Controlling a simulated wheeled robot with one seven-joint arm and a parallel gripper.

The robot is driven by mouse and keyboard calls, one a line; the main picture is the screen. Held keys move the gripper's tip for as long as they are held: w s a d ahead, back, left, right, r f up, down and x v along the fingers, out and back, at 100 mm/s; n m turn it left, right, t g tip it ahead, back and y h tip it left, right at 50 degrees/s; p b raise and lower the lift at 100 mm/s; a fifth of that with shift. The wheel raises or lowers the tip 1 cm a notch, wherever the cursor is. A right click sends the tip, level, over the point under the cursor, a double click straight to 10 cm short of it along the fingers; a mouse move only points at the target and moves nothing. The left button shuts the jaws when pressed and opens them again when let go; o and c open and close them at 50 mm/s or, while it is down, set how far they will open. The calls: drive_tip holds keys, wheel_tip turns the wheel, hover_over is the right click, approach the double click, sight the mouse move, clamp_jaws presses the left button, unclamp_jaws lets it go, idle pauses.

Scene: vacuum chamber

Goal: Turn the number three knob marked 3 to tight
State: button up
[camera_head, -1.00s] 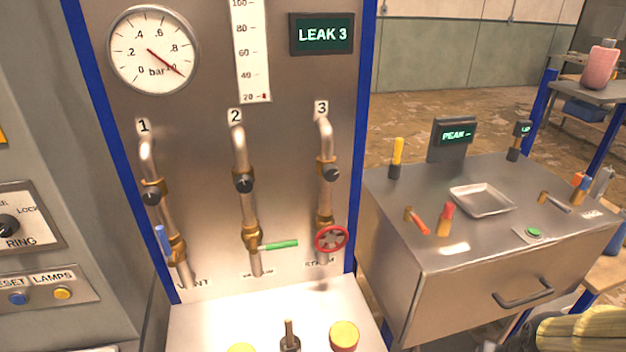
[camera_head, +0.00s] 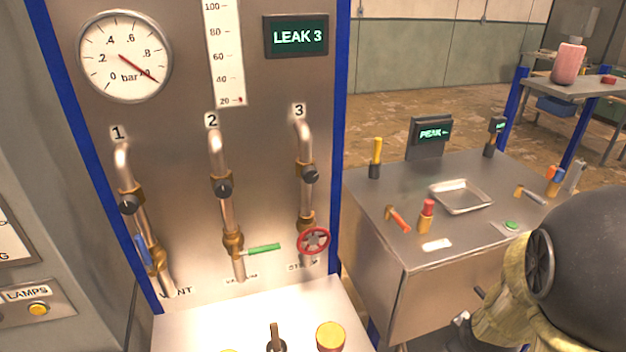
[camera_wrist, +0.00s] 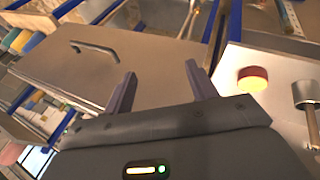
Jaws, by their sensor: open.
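The number three knob (camera_head: 310,174) is a small dark round knob on the brass fitting of the pipe under the label 3 (camera_head: 299,111). A red handwheel (camera_head: 314,241) sits lower on the same pipe. Whether the knob is tight cannot be told from its look. The display (camera_head: 297,36) above reads LEAK 3. My gripper (camera_wrist: 157,85) shows in the wrist view with its two fingers apart and nothing between them. It faces the metal cabinet front, away from the knob. In the head view my arm is at the lower right, and its fingers are not clearly seen.
Pipes 1 and 2 carry similar knobs (camera_head: 130,204) (camera_head: 223,188), with a blue lever (camera_head: 143,250) and a green lever (camera_head: 264,249) below. A red-and-yellow button (camera_head: 331,337) stands on the ledge. The workbench (camera_head: 385,245) at right holds a tray (camera_head: 460,196) and tools.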

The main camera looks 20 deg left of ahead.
drive_tip(key=w+a+r+n+t+y, duration=0.3)
drive_tip(key=w+a+r+n+t, duration=0.35)
drive_tip(key=a+n, duration=0.7)
drive_tip(key=s+a+r+n+y, duration=0.3)
drive_tip(key=a+r+n, duration=0.4)
drive_tip(key=n, duration=0.3)
drive_tip(key=s+a+r+n+t+y, duration=0.1)
drive_tip(key=s+a+r+n+y, duration=0.2)
drive_tip(key=a+r+n+y, duration=0.3)
drive_tip(key=a+r+n, duration=0.1)
drive_tip(key=n, duration=0.3)
drive_tip(key=shift+s+r, duration=0.2)
drive_tip(key=shift+s, duration=0.15)
drive_tip(key=shift+w+a+r+p, duration=0.1)
drive_tip(key=shift+r+p, duration=0.05)
drive_tip(key=shift+p, duration=0.15)
